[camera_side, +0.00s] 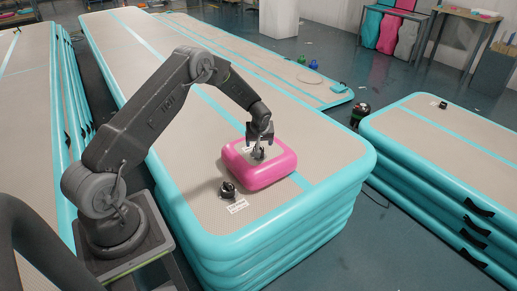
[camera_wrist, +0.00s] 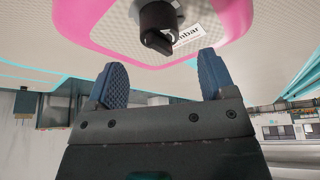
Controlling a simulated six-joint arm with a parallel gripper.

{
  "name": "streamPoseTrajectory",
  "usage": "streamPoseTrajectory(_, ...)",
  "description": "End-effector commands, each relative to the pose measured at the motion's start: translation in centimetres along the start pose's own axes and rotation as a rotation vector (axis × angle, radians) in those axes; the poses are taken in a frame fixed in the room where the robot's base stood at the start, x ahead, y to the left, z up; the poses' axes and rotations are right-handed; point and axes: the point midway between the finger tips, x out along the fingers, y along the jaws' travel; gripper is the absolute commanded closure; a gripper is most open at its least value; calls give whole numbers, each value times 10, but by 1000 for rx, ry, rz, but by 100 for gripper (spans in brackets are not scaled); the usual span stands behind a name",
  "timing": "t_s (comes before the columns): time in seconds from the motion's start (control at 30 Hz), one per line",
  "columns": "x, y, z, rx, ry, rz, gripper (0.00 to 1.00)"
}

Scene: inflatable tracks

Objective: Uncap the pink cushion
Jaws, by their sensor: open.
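The pink cushion (camera_side: 265,172) lies on the front part of a stacked grey and teal inflatable track (camera_side: 190,150). In the wrist view the cushion (camera_wrist: 85,20) fills the top, with a black valve cap (camera_wrist: 158,28) on its pale face beside a white printed label (camera_wrist: 190,36). My gripper (camera_side: 259,150) is over the cushion's top in the side view. In the wrist view my gripper (camera_wrist: 160,85) has its two blue ridged fingers apart, with nothing between them. The cap lies just beyond the fingertips. In the side view the gripper mostly hides the cap.
A small black valve-like object (camera_side: 227,190) stands on the track at the cushion's left, near a white label (camera_side: 237,206). Another track stack (camera_side: 450,140) stands to the right across a floor gap. The track surface behind the cushion is clear.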

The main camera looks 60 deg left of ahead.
Motion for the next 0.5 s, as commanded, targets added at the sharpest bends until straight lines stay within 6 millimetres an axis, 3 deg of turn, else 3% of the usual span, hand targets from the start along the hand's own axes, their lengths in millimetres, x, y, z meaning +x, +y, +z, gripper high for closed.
streamPoseTrajectory(0.2,40,-1,1,1,-2,-1,23)
streamPoseTrajectory(0.5,66,0,0,0,-1,0,23)
